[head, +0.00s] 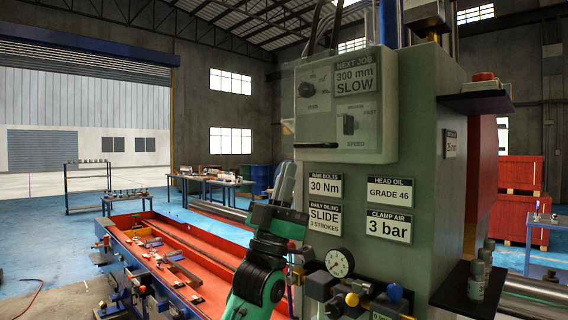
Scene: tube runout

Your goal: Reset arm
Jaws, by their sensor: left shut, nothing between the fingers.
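My left arm, green and black, rises from the bottom in front of the machine's left side. My left gripper (286,182) points up with its grey fingers together, left of the machine's label plates and below the control panel (343,110). It is shut and holds nothing. I cannot tell whether it touches the machine. The grey-green machine (430,170) carries a dial knob (309,90), a small switch (349,124) and a "NEXT JOB 300 mm SLOW" plate (357,78). My right gripper is not in view.
A pressure gauge (339,263) and valves sit low on the machine, close to my arm. A black shelf (474,102) bears a red button (483,76); a lower shelf holds bottles (478,280). A long red tray (190,268) lies left. Open blue floor is beyond.

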